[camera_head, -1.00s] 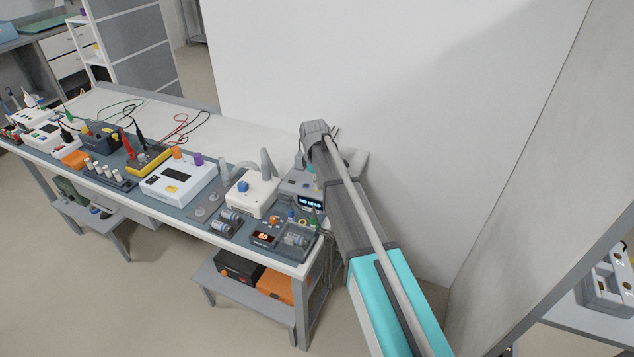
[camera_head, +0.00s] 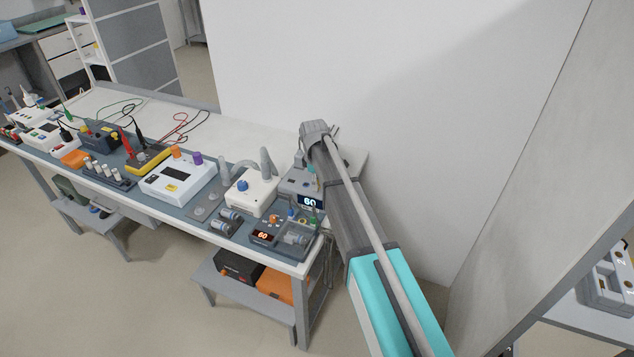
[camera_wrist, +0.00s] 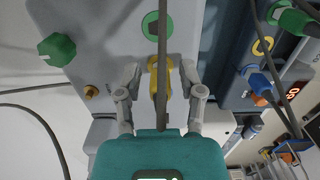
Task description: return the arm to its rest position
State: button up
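My gripper (camera_wrist: 160,88) shows in the wrist view with its two grey fingers spread on either side of a yellow plug (camera_wrist: 160,75). A gap shows on each side of the plug, so the fingers look open. The plug stands at the face of a grey device; a dark cable crosses in front of it. In the head view my arm reaches over the right end of the bench to the grey monitor (camera_head: 298,184), whose display reads 60. My fingers are mostly hidden there by the arm.
A green knob (camera_wrist: 57,49) and a green-ringed socket (camera_wrist: 150,25) are close to my fingers, with loose cables around. The bench (camera_head: 255,128) holds several devices to the left. A white wall (camera_head: 400,100) stands behind the arm, and a grey panel (camera_head: 560,150) is at right.

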dwell(0.5)
jog(key=s+d+r+m+p, duration=0.2)
jog(key=s+d+m, duration=0.5)
jog(key=s+d, duration=0.4)
jog(key=s+d+r+m+p, duration=0.2)
jog(key=s+d+m, duration=0.5)
jog(key=s+d, duration=0.4)
jog(key=s, duration=0.3)
jog(key=shift+s+d+r+y+p, duration=0.2)
jog(key=shift+s+r+y+p, duration=0.1)
jog(key=shift+s+y, duration=0.1)
dwell(1.2)
